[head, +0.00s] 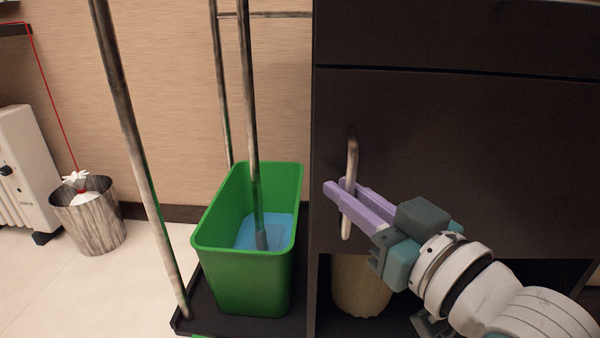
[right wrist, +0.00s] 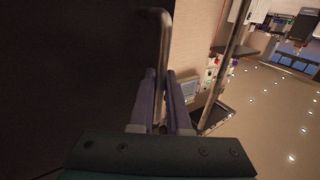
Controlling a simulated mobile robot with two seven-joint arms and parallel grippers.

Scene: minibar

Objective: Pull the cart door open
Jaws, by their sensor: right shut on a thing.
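The dark cart door (head: 440,150) fills the right half of the head view and appears closed. A metal bar handle (head: 351,165) stands upright near its left edge. My right gripper (head: 345,190) comes in from the lower right, its purple fingers shut on the handle, one finger on each side. The right wrist view also shows the handle (right wrist: 164,60) between the fingers (right wrist: 163,85), with the dark door (right wrist: 70,70) to the left. My left gripper is not in view.
A green bin (head: 245,265) stands on the cart's low black shelf left of the door, between metal poles (head: 135,130). A tan container (head: 358,287) sits below the door. A waste basket (head: 90,220) and white heater (head: 25,165) stand farther left. Some floor between is clear.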

